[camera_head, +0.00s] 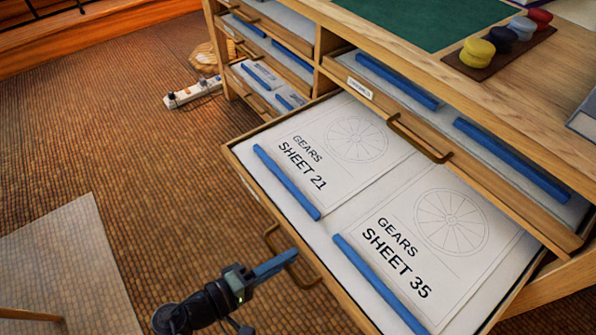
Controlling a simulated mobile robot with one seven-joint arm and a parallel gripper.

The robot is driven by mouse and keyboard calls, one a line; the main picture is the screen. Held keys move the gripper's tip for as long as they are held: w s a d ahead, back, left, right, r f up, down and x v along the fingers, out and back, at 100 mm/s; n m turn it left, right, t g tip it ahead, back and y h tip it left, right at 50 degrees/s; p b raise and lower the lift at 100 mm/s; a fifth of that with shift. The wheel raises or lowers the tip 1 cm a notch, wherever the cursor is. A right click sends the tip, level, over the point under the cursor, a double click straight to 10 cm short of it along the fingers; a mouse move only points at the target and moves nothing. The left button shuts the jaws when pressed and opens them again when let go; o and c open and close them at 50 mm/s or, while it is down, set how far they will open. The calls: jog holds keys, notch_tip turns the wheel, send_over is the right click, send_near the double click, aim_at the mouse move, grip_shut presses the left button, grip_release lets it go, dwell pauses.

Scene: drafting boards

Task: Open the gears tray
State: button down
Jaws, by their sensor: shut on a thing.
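The gears tray (240,150) is a wide wooden drawer pulled well out of the cabinet. Two white sheets lie in it, "GEARS SHEET 21" (345,135) and "GEARS SHEET 35" (440,225), each with a wheel drawing. Blue bars rest along their front edges. My gripper (291,254) reaches in from the lower left and is shut on the tray's brass handle (270,236) at the front. The fingers cover part of the handle.
Above is another tray with a brass handle (420,140), only slightly out. Several coloured discs (478,52) sit on a brown holder beside a green mat (430,20) on top. A power strip (195,92) lies on the floor. The floor at left is mostly clear.

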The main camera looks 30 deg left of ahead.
jog(key=shift+f+v, duration=0.25)
jog(key=shift+v, duration=0.95)
jog(key=shift+a, duration=0.1)
jog(key=c, duration=0.9)
grip_release()
jog(key=shift+s, duration=0.1)
jog(key=p+v, duration=0.3)
jog(key=v, duration=1)
